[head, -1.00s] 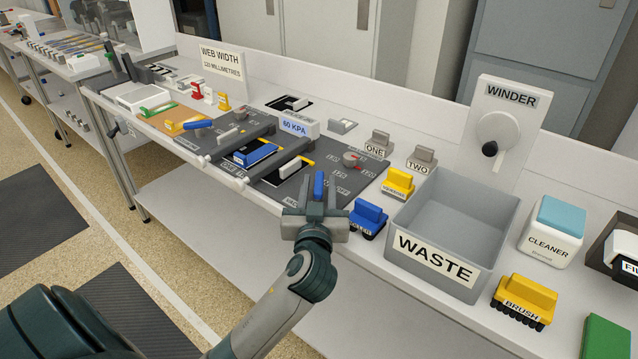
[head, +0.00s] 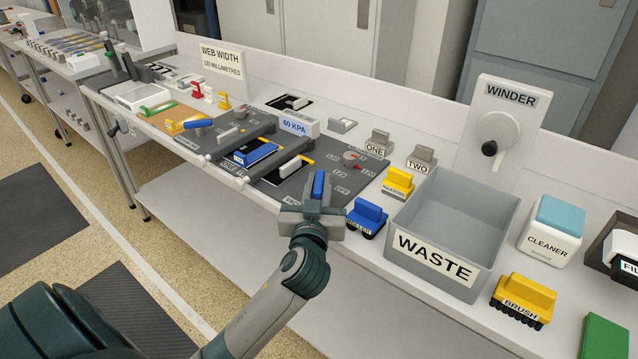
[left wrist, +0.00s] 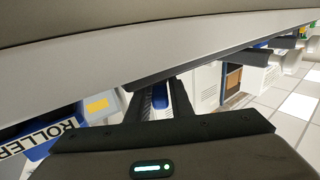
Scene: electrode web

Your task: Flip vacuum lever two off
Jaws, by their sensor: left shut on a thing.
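A blue lever handle (head: 319,182) stands at the near right edge of the dark grey panel (head: 344,172); I take it for vacuum lever two, though its own label is hidden. My left gripper (head: 318,193) is shut on this handle, one finger on each side. In the left wrist view, the blue handle (left wrist: 160,97) shows between the dark fingers of my left gripper (left wrist: 162,92). The lever's base is hidden behind the gripper. An OFF marking is on the panel just right of the handle. My right gripper is not in view.
The blue roller block (head: 367,216) stands close right of my gripper. The yellow block (head: 398,182), the grey WASTE bin (head: 496,275) and the brush (head: 524,298) lie farther right. A 60 KPA display (head: 297,125) stands at the panel's back.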

